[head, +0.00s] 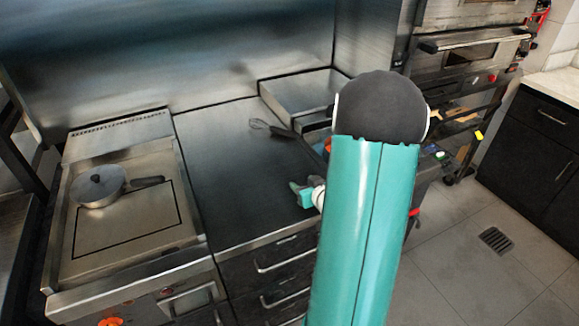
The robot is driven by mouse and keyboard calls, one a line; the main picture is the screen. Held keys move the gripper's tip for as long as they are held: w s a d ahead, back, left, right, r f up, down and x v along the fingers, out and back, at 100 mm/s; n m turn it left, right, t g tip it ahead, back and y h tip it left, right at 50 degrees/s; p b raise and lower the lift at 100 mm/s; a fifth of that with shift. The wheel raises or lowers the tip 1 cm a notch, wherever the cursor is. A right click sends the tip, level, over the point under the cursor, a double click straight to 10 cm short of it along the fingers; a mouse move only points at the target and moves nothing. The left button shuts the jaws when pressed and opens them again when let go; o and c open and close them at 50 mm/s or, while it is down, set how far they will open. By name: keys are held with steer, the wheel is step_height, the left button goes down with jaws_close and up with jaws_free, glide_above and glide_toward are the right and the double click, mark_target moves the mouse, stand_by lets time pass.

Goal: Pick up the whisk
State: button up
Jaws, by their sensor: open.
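The whisk (275,129) lies on the dark counter top (222,165), near its back edge and just in front of the steel basin. Its wire head points left and its dark handle points right, toward my arm. My gripper (297,190) is above or beside the right front part of the counter, nearer to the camera than the whisk and apart from it. Only its teal fingers and a white part show; my teal arm hides the rest. It is open, and no object shows in it.
A steel basin (295,92) stands behind the whisk. Drawers (280,262) are below the counter. An oven (470,45) is at the back right. The counter's middle is clear.

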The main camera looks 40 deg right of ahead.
steer(key=shift+w, duration=0.2)
steer(key=shift+w+a, duration=0.1)
steer(key=shift+a, duration=0.25)
steer(key=shift+d, duration=0.25)
steer(key=shift+c, duration=1.3)
steer(key=shift+a, duration=0.1)
steer(key=c, duration=0.4)
steer(key=shift+s, duration=0.2)
jaws_close()
steer(key=o, duration=0.7)
jaws_free()
steer(key=shift+w, duration=0.1)
steer(key=shift+c, duration=0.2)
